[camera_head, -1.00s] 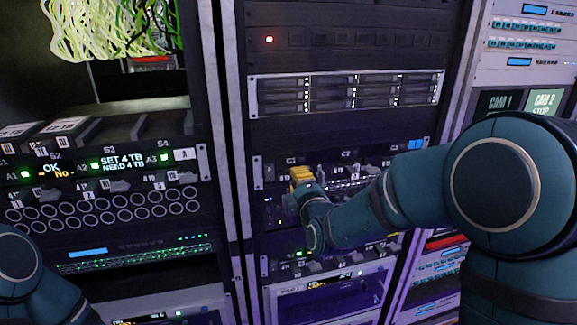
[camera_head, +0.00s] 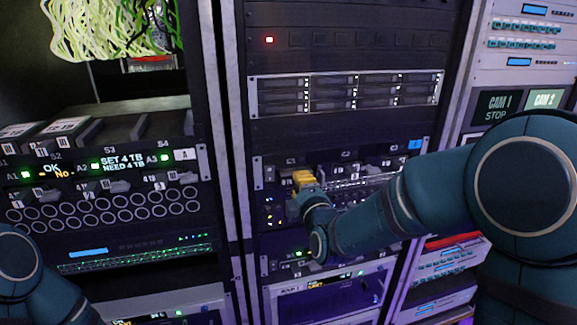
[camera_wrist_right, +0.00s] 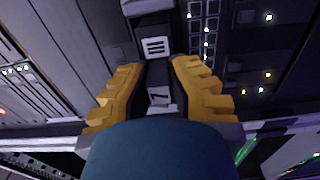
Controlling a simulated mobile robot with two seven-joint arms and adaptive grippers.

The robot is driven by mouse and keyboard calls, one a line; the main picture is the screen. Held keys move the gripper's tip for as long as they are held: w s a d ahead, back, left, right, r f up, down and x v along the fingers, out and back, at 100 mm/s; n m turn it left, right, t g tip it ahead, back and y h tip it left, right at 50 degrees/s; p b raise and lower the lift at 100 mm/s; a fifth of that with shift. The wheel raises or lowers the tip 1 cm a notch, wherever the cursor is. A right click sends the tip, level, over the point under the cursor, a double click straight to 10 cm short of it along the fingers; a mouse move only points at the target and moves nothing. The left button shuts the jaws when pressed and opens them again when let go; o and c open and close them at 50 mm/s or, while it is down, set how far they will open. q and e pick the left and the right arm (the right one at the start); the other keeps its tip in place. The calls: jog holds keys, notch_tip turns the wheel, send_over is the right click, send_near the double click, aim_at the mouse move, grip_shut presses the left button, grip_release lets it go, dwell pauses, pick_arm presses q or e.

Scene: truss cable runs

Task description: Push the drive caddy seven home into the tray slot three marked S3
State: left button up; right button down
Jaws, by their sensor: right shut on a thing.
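My right gripper (camera_head: 304,179) is at the left part of the middle rack's caddy row, below the C1 mark. In the right wrist view, its two yellow fingers (camera_wrist_right: 157,95) are shut on a dark drive caddy (camera_wrist_right: 155,48), which has a striped white label and a small numeral that looks like 7. The caddy's far end is out of sight. The tray (camera_head: 186,154) is in the left rack, with S2, S3 and S4 marks above its displays. The slot S3 mark (camera_head: 109,148) is above a display reading SET 4 TB, NEED 4 TB. My left gripper is out of view.
Two labelled caddies (camera_head: 62,126) lie at the left rack's shelf. A metal post (camera_head: 228,130) stands between the left and middle racks. A silver-framed drive unit (camera_head: 345,93) is above my right gripper. Loose cables (camera_head: 110,28) hang at top left.

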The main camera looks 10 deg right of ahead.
jog(key=s+p, duration=0.1)
jog(key=s, duration=0.8)
jog(key=shift+s+d+r, duration=0.15)
jog(key=shift+s, duration=0.1)
dwell(0.5)
